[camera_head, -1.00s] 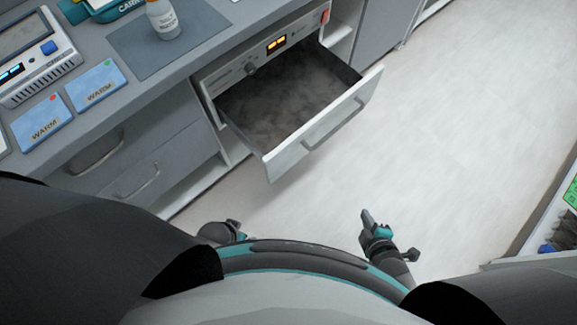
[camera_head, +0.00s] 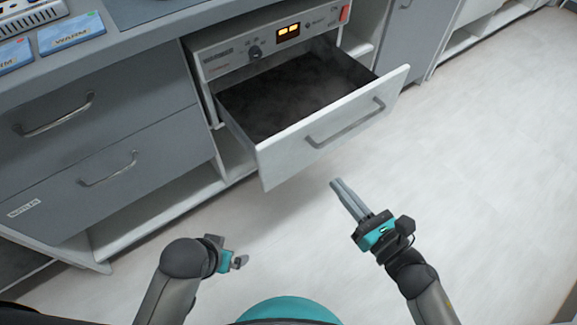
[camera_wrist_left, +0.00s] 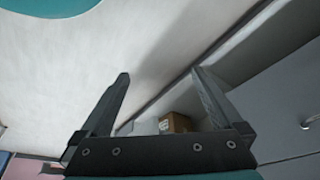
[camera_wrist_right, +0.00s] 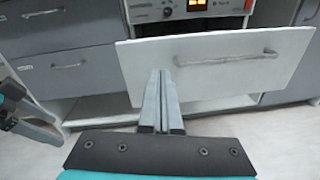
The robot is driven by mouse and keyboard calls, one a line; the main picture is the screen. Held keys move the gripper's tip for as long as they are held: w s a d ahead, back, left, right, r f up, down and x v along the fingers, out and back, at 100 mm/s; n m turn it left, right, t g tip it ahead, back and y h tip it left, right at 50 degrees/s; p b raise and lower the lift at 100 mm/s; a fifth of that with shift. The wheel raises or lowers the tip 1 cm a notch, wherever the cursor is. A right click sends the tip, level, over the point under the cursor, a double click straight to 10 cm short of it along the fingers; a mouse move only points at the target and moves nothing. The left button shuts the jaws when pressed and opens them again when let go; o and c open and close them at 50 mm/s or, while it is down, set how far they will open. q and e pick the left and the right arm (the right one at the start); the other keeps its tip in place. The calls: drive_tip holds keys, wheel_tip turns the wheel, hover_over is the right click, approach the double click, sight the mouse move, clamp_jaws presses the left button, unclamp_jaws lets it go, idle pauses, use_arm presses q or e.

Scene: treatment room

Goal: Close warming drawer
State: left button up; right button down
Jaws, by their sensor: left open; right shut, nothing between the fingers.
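The warming drawer (camera_head: 330,125) is pulled out of the warmer unit below the counter. Its white front with a grey bar handle (camera_head: 346,123) faces me, and its dark inside looks hazy. The right wrist view shows the drawer front (camera_wrist_right: 215,68) just beyond my fingers. My right gripper (camera_head: 337,184) is shut and empty, in front of and below the drawer front, with a gap in the head view. My left gripper (camera_head: 240,261) is low at the left, away from the drawer; the left wrist view shows its fingers (camera_wrist_left: 160,85) apart with nothing between them.
The warmer panel (camera_head: 270,45) has a knob, a lit orange display and a red switch. Closed grey drawers (camera_head: 110,125) with bar handles stand to the left. Blue WARM packs (camera_head: 72,32) lie on the counter. The pale floor (camera_head: 480,180) at right is clear.

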drive_tip(key=a+n+y+b, duration=0.1)
drive_tip(key=n, duration=0.1)
drive_tip(key=b, duration=0.2)
approach(286, 138)
drive_tip(key=shift+n, duration=0.4)
drive_tip(key=x, duration=0.5)
drive_tip(key=shift+w+r, duration=0.1)
drive_tip(key=shift+w, duration=0.05)
use_arm(q)
drive_tip(key=shift+s+r+t, duration=0.2)
drive_tip(key=shift+r+t, duration=0.2)
drive_tip(key=shift+r, duration=1.55)
use_arm(e)
drive_tip(key=shift+x, duration=0.85)
use_arm(q)
drive_tip(key=shift+a, duration=0.1)
use_arm(e)
drive_tip(key=shift+a, duration=0.1)
